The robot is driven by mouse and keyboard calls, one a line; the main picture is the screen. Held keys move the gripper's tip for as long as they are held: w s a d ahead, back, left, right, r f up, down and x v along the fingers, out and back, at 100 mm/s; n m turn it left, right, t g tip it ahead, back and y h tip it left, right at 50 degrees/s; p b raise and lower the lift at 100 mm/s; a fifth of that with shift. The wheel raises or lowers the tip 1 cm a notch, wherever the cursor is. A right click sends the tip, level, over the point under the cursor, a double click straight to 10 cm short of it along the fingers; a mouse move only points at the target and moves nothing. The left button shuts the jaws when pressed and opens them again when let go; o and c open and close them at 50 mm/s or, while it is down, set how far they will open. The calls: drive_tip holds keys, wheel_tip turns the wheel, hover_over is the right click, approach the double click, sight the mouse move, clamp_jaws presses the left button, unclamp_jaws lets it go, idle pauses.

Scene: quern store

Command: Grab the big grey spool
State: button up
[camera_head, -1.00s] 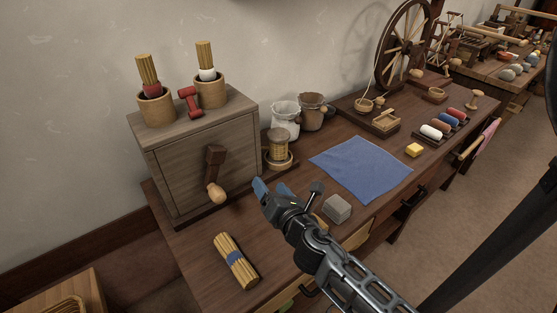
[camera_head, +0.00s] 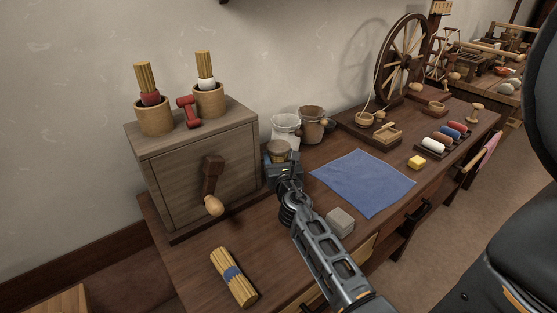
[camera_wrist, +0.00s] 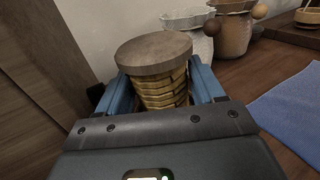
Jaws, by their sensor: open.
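A large spool (camera_head: 279,147) with golden cord and a grey-brown round top stands upright on the bench, right of the wooden cabinet. In the wrist view the spool (camera_wrist: 153,53) fills the space between the two blue fingers. My gripper (camera_head: 283,166) is open, with one finger on each side of the spool's wound part, below the top disc. I cannot tell whether the fingers touch it. The spool's foot is hidden by my gripper. No other big spool that is plainly grey shows.
The cabinet (camera_head: 180,185) with its crank is close on the left. Two pots, one white (camera_head: 286,130) and one brown (camera_head: 312,125), stand just behind the spool. A blue cloth (camera_head: 365,183) and a grey block (camera_head: 340,221) lie to the right. A straw bundle (camera_head: 234,277) lies in front.

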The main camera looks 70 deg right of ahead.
drive_tip(key=shift+w+d, duration=0.3)
drive_tip(key=shift+d, duration=0.2)
drive_tip(key=shift+c, duration=0.4)
drive_tip(key=c, duration=0.7)
drive_tip(key=shift+r, duration=0.1)
